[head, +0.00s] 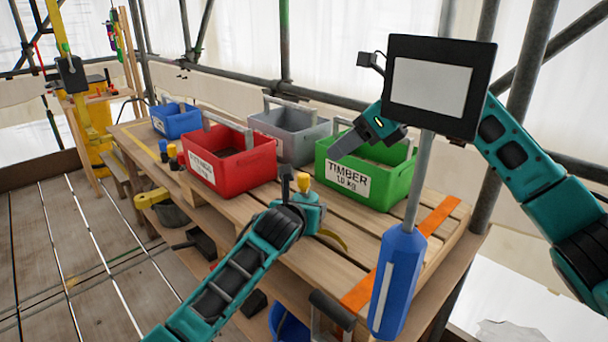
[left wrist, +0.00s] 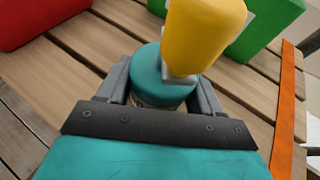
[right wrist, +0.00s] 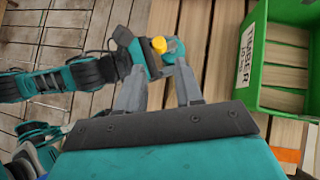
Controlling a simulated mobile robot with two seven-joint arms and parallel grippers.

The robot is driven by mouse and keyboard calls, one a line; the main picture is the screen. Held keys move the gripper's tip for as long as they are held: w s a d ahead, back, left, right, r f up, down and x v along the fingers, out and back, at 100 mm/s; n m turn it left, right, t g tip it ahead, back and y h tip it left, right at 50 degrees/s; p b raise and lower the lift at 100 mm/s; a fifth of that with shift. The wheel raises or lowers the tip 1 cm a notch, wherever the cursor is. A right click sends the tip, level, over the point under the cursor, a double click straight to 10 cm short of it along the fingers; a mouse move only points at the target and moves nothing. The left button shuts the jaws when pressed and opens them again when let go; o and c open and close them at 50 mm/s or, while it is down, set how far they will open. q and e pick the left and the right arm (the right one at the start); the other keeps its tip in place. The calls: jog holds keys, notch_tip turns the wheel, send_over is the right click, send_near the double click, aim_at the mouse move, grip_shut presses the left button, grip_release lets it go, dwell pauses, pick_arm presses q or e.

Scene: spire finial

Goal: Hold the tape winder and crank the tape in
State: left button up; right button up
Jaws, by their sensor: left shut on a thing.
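The tape winder (head: 312,214) has a round teal body and a yellow crank knob (head: 303,182) on a grey crank. My left gripper (head: 300,204) is shut on its body, low over the bench in front of the green crate. In the left wrist view the teal body (left wrist: 153,84) sits between the fingers, with the yellow knob (left wrist: 205,30) above it. A curved yellow strip (head: 333,238) shows beside the winder. My right gripper (head: 345,142) is open and empty, above and behind the winder. In the right wrist view the knob (right wrist: 159,44) appears beyond its fingertips.
The green TIMBER crate (head: 349,181) is close beside the winder. A red crate (head: 235,167), a grey crate (head: 290,145) and a blue crate (head: 175,122) stand farther left on the slatted bench. An orange strip (head: 440,216) crosses the bench at right. Scaffold poles stand behind.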

aim_at(304, 175)
jog(key=x, duration=1.1)
jog(key=shift+a+f, duration=0.3)
jog(key=shift+c, duration=0.4)
grip_shut()
